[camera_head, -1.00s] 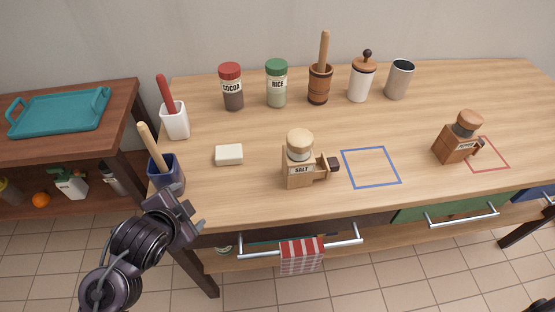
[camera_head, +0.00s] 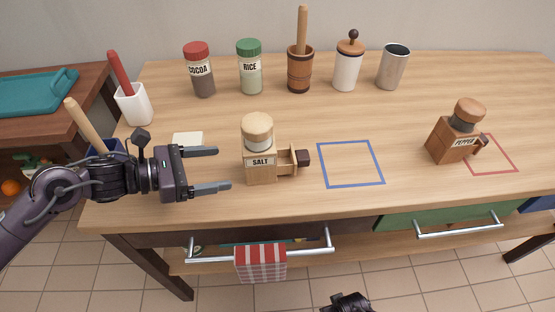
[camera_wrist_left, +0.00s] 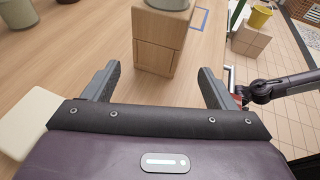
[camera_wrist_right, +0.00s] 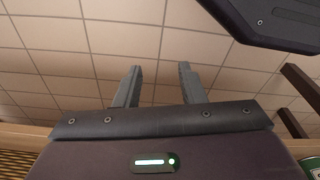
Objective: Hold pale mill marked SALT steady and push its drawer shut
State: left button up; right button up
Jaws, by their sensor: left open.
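The pale mill marked SALT (camera_head: 261,174) stands upright on the counter. Its drawer (camera_head: 286,165) sticks out to the right, with a dark knob (camera_head: 303,158) at its end. My left gripper (camera_head: 222,168) is open, just left of the mill, fingers pointing at it and not touching. In the left wrist view the mill's body (camera_wrist_left: 154,42) is ahead between the fingertips; its top is cut off and the drawer is hidden. My right gripper (camera_wrist_right: 158,80) shows parted, empty fingers facing the tiled floor; in the head view its arm shows at the bottom edge.
A blue outlined square (camera_head: 350,186) lies right of the mill. A darker PEPPER mill (camera_head: 446,143) stands further right by a red outline (camera_head: 516,166). A pale block (camera_head: 188,138) lies behind my left gripper. Jars and a mortar (camera_head: 299,77) line the back.

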aim_at(254, 164)
pick_arm(q)
jog(key=shift+f, duration=0.1)
jog(key=shift+w+d, duration=0.1)
jog(key=shift+d, duration=0.2)
jog(key=x, duration=0.5)
jog(key=shift+d+f, duration=0.2)
jog(key=shift+d, duration=0.05)
jog(key=b+x, duration=0.3)
jog(key=shift+d, duration=0.3)
pick_arm(e)
notch_tip(254, 164, up, 10)
jog(key=w+a, duration=0.2)
jog(key=shift+w+a, duration=0.15)
jog(key=shift+w, duration=0.25)
pick_arm(q)
jog(key=shift+c, duration=0.3)
pick_arm(e)
jog(key=shift+f, duration=0.1)
pick_arm(q)
jog(key=c, duration=1)
pick_arm(e)
jog(key=shift+c, duration=0.2)
